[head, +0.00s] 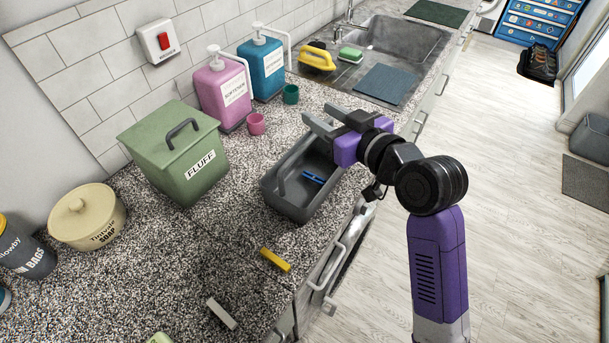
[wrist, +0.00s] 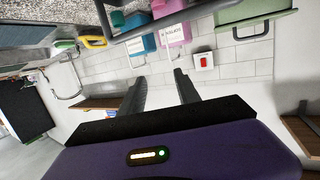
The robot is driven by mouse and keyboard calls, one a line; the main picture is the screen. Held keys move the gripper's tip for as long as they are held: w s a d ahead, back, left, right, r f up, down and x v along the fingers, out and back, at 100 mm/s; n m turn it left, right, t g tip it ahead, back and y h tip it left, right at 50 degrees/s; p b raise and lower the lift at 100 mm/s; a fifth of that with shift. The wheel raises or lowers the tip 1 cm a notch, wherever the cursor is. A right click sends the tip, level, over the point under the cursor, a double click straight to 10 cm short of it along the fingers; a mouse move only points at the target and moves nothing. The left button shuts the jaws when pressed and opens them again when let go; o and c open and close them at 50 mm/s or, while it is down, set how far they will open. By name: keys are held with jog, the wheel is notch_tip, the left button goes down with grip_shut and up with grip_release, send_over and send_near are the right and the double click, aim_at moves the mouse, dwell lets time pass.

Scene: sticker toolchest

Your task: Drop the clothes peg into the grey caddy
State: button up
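The grey caddy (head: 283,208) stands on the speckled counter near its front edge, with its handle on the left side. A small blue piece (head: 313,178), which looks like the clothes peg, lies inside on the caddy's floor. My gripper (head: 318,122) is above the caddy's far end, with its fingers pointing to the left toward the wall. In the wrist view my gripper (wrist: 159,75) has its two fingers apart with nothing between them. A dark grey rim, probably the caddy's (wrist: 205,9), crosses the top of that view.
A yellow bar (head: 275,260) and a light grey block (head: 221,313) lie on the counter in front. A green FLUFF bin (head: 185,155), a pink cup (head: 256,124), a teal cup (head: 291,94) and pink (head: 221,90) and blue (head: 262,68) dispensers stand behind. The sink (head: 395,42) is farther back.

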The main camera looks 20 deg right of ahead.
jog(key=shift+s, duration=0.1)
jog(key=b+v, duration=0.1)
jog(key=v, duration=0.6)
jog(key=shift+s, duration=0.3)
jog(key=shift+d+r, duration=0.1)
jog(key=shift+r, duration=0.05)
